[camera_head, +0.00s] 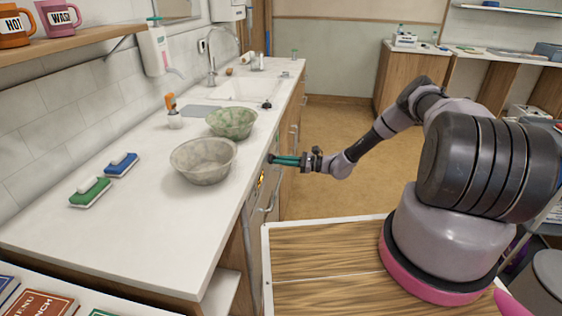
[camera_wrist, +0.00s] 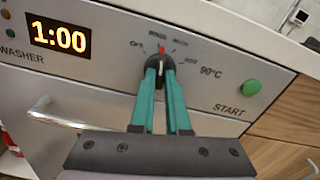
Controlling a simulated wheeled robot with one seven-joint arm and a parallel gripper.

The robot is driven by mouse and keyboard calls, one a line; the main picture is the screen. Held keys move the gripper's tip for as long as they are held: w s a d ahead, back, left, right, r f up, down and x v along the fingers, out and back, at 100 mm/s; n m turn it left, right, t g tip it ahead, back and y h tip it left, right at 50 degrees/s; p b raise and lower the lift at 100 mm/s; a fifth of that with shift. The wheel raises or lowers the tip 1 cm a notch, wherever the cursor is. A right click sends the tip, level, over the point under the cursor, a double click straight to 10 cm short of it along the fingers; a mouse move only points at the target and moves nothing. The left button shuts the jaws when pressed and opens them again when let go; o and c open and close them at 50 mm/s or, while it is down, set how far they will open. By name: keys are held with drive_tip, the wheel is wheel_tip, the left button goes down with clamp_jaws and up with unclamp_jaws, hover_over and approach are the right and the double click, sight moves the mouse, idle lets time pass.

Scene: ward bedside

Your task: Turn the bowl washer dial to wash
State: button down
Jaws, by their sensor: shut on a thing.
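The bowl washer's front panel (camera_wrist: 110,52) fills much of the wrist view. Its dial (camera_wrist: 160,66) is a small dark knob with a pale line, ringed by small labels. A red mark sits at the top of the dial, by the upper labels. The label text is small and hard to read. My gripper (camera_wrist: 161,68) has its two green fingers shut on the dial, one on each side, partly hiding it. In the head view my gripper (camera_head: 272,159) reaches left to the washer front under the counter edge; the dial is hidden there.
In the wrist view, a lit display (camera_wrist: 59,38) reads 1:00, a green start button (camera_wrist: 251,87) is right of the dial, and a bar handle (camera_wrist: 55,122) lies below.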

drive_tip(key=m, duration=0.6)
idle(0.6)
drive_tip(key=c, duration=0.9)
unclamp_jaws()
drive_tip(key=v, duration=1.1)
